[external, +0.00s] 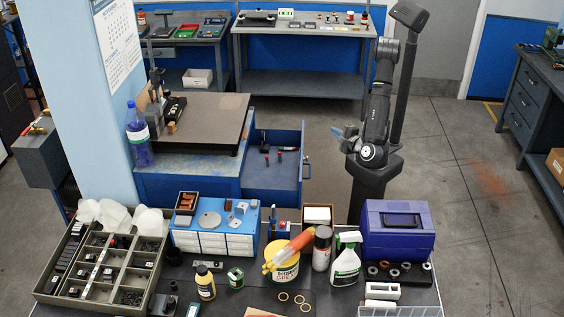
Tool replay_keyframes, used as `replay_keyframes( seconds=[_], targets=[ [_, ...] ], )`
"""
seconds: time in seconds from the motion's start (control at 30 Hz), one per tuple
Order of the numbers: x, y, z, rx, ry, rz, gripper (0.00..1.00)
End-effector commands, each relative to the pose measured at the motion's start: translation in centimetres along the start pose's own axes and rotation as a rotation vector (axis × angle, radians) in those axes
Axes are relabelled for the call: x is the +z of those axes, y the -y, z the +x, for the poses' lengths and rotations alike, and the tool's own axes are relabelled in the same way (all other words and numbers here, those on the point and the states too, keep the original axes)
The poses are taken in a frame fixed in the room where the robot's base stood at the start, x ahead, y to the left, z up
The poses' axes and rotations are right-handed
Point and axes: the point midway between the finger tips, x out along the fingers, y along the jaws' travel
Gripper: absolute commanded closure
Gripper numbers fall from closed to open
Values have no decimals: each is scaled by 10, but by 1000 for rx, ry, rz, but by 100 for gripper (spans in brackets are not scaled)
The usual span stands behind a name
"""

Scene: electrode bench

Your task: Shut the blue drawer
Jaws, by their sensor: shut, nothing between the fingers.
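The blue drawer (276,179) is pulled out to the right from the blue cabinet (188,187) under the bench top. Its front panel (304,150) with a handle (307,168) faces right. A few small dark and red-tipped items lie inside it. My gripper (342,132) is small in the view, right of the drawer front and apart from it. It is shut and empty. Its fingertips are hard to make out.
A crowded table fills the foreground, with a parts tray (105,262), a white-drawered organizer (213,232), a spray bottle (347,260) and a purple-blue case (399,229). A blue bottle (138,135) stands on the cabinet's left. Open floor lies behind the drawer.

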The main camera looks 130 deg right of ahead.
Motion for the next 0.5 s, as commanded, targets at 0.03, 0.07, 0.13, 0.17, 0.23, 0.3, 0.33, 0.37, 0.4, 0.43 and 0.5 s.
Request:
replay_keyframes(
  seconds=[0.03,0.07,0.13,0.17,0.23,0.3,0.33,0.37,0.4,0.43,0.5],
  targets=[
    [-4,2,1,-16,31,-65,100],
    [-6,4,2,-27,47,-107,100],
    [-9,7,3,-53,84,-200,100],
    [-10,8,4,-65,98,-239,100],
    [-13,4,5,-83,115,-292,100],
    [-16,-8,6,-82,111,-289,100],
    [-17,-12,6,-82,111,-289,100],
    [-18,-16,7,-82,110,-288,100],
    [-20,-22,8,-82,110,-287,100],
    [-21,-28,8,-82,110,-288,100],
    [-25,-41,9,-81,109,-288,100]
  ],
)
